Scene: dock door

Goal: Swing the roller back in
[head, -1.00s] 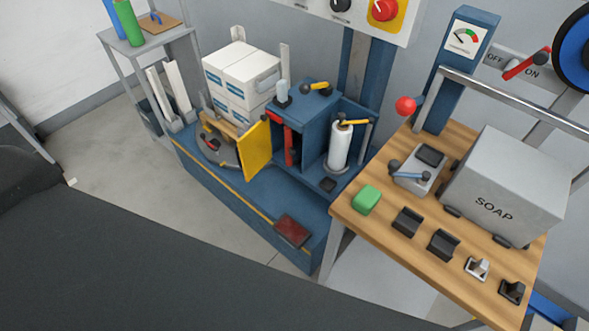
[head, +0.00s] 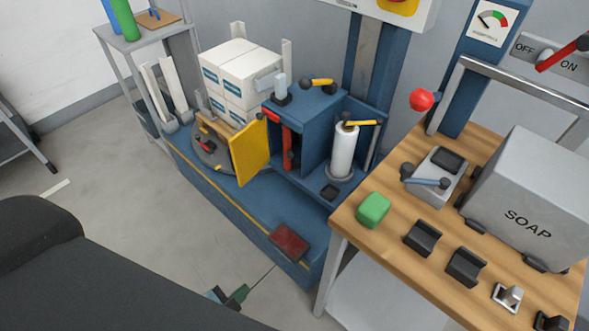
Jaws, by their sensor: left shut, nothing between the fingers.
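A white upright roller (head: 343,151) stands on a blue ledge to the right of an open blue housing (head: 309,130). A yellow-tipped handle (head: 361,122) is at its top. A yellow door (head: 250,153) stands swung open at the housing's left side. Red parts (head: 286,147) show at the housing opening; its inside is dark. My right gripper is not in view.
White boxes (head: 239,78) are stacked on a round turntable behind the yellow door. A dark red pedal (head: 289,242) lies at the front of the blue base (head: 222,205). A wooden bench (head: 389,245) with a grey SOAP box (head: 530,205) stands at right.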

